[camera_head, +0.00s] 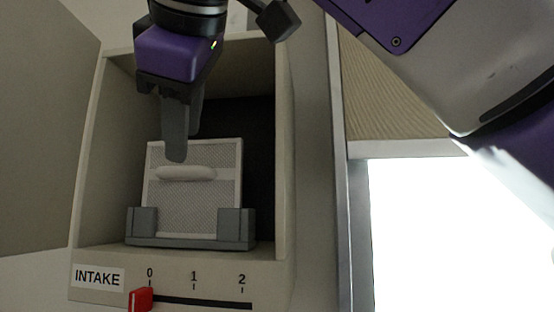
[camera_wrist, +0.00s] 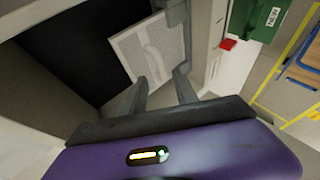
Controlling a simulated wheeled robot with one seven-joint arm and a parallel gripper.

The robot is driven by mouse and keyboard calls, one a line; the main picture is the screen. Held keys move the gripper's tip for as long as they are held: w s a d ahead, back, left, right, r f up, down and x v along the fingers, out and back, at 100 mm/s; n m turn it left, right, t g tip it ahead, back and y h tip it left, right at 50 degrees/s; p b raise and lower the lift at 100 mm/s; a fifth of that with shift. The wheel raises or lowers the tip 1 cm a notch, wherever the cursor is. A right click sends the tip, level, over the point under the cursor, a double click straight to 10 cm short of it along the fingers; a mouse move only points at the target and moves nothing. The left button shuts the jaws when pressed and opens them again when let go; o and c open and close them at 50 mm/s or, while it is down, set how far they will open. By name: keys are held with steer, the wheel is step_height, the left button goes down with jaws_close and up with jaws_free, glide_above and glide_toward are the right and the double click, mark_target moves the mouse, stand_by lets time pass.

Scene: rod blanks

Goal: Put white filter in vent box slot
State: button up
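The white filter (camera_head: 200,199), a square mesh panel with a raised white handle, stands in the grey slot holder (camera_head: 188,243) inside the vent box (camera_head: 283,160). Its lower corners are behind the holder's two grey brackets, and its bottom edge is hidden; I cannot tell how deep it sits. It also shows in the wrist view (camera_wrist: 130,48), with part of the holder (camera_wrist: 178,14). My gripper (camera_head: 185,148) points down in front of the filter's upper part, near the handle. In the wrist view its fingers (camera_wrist: 161,77) are apart with nothing between them.
The box's front carries an INTAKE label (camera_head: 98,277) and a red slider (camera_head: 140,299) at 0 on a 0–2 scale. The box's side walls stand close around the gripper. A green bin (camera_wrist: 262,18) marked NEW shows in the wrist view. A wood-grain surface (camera_head: 385,100) lies right.

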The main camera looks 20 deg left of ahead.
steer(key=v, duration=0.5)
steer(key=shift+s+d+r, duration=0.15)
steer(key=shift+s, duration=0.1)
stand_by(0.3)
